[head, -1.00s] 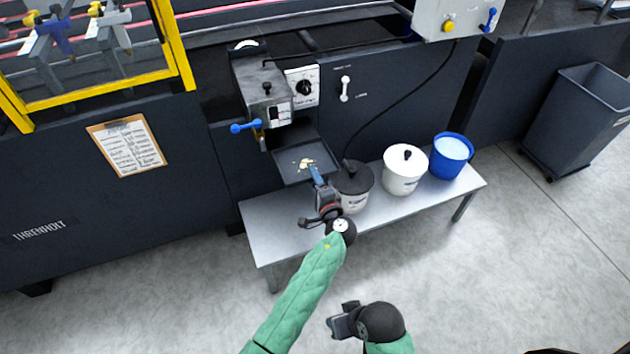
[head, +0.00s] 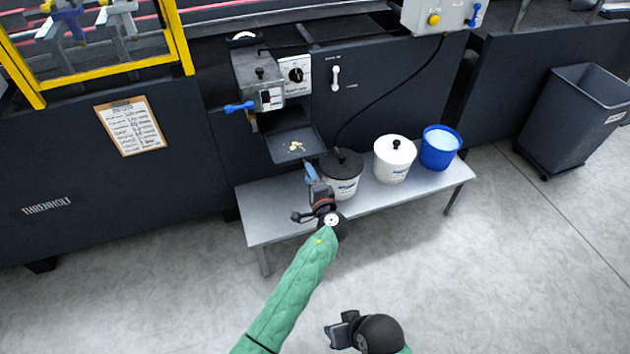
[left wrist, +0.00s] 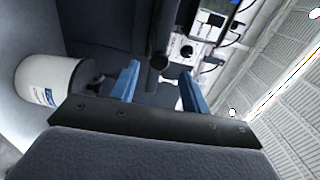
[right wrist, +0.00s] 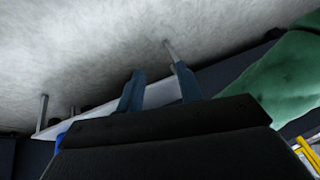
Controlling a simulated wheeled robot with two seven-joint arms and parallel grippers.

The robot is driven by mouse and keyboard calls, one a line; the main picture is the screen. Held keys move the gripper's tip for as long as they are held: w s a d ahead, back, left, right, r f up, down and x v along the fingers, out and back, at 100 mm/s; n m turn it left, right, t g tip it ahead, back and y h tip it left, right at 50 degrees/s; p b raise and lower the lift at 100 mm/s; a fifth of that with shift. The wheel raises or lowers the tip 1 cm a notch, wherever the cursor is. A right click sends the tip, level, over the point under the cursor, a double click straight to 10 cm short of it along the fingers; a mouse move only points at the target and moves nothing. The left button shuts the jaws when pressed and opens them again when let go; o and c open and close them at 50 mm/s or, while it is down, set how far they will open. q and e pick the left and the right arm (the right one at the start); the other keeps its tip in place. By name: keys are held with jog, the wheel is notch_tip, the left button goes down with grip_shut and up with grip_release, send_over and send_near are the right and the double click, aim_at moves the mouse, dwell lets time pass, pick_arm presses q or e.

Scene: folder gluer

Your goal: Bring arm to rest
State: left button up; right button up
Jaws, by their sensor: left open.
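My left gripper (head: 311,172) is over the back edge of the grey bench, just left of the black-lidded pot (head: 341,178) and below the drip tray. Its blue fingers (left wrist: 160,88) stand apart with nothing between them in the left wrist view. My right gripper (head: 335,337) is low over the floor in front of the bench. Its fingers (right wrist: 160,88) are apart and empty in the right wrist view. The left arm's green sleeve reaches forward; most of the right arm is out of the head view.
The grey bench (head: 262,215) also holds a white lidded pot (head: 393,162) and a blue bucket (head: 438,152). A dark tray (head: 310,139) with pale scraps sits under the glue unit (head: 258,75). A grey bin (head: 575,120) stands right. The floor in front is clear.

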pick_arm(q)
jog(key=shift+s+a+f+n+y, duration=0.2)
jog(key=shift+s+a+n+y, duration=0.05)
jog(key=shift+s+n+y, duration=0.1)
jog(key=s+a+r+n+g+h+p, duration=0.1)
jog(key=s+a+r+n+g+h, duration=0.2)
jog(key=s, duration=0.7)
jog(key=s+a+r+n+g+h+p, duration=0.1)
jog(key=s+a+n+g+h, duration=0.3)
jog(key=s, duration=0.6)
jog(key=s+a+r+n+g+h+p, duration=0.25)
jog(key=s+n+g, duration=0.2)
jog(key=s, duration=0.55)
jog(key=s+a+f+g, duration=0.1)
jog(key=s+a+f, duration=0.1)
jog(key=s, duration=0.5)
jog(key=s+a+f+g+y, duration=0.1)
jog(key=s+a+f+g, duration=0.1)
jog(key=s, duration=0.5)
jog(key=shift+f+p, duration=0.45)
jog(key=shift+f, duration=0.25)
pick_arm(e)
jog(key=s+d+r+g+h, duration=0.1)
jog(key=s+d+r+h, duration=0.1)
jog(key=d+r, duration=0.5)
jog(key=shift+s+d+r+g, duration=0.25)
jog(key=shift+r+g, duration=0.15)
jog(key=shift+r, duration=0.2)
